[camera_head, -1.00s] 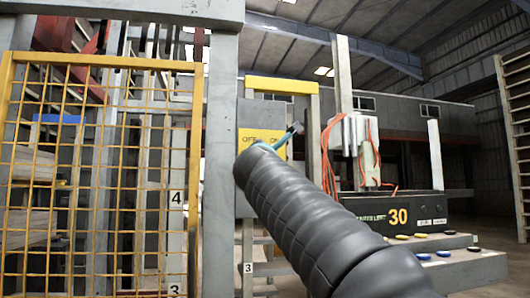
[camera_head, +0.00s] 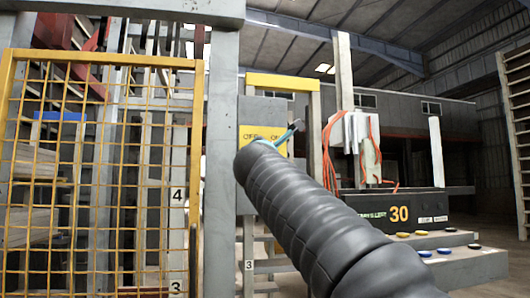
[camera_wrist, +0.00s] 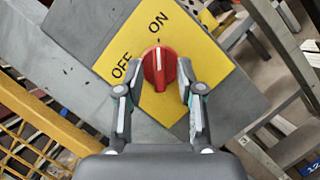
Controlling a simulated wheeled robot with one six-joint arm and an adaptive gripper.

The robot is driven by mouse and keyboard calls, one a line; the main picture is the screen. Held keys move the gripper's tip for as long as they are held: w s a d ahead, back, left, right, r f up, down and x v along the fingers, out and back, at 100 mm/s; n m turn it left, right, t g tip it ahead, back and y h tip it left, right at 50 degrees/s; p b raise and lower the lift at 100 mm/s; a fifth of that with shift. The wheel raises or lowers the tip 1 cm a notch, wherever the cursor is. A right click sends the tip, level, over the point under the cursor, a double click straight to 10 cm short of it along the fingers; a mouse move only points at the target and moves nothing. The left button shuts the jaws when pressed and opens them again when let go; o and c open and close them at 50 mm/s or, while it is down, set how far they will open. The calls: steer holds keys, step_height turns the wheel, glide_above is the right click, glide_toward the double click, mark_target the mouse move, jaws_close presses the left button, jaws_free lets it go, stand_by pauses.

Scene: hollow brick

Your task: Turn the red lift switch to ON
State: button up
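The red lift switch (camera_wrist: 160,68) is a round knob on a yellow plate (camera_wrist: 225,62) with black OFF and ON lettering. In the wrist view its white mark points up toward ON. My gripper (camera_wrist: 161,76) has one finger on each side of the knob, with narrow gaps showing between fingers and knob. Light contact at the fingertips cannot be judged. In the head view the yellow plate (camera_head: 249,132) sits on a grey box (camera_head: 264,108), and my arm covers part of it. The gripper (camera_head: 296,127) looks small there, and the knob cannot be made out.
A yellow mesh gate (camera_head: 100,58) stands left of a grey post (camera_head: 221,130). A yellow-topped frame (camera_head: 282,83) stands behind the switch box.

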steer(key=v, duration=1.2)
steer(key=shift+w, duration=0.1)
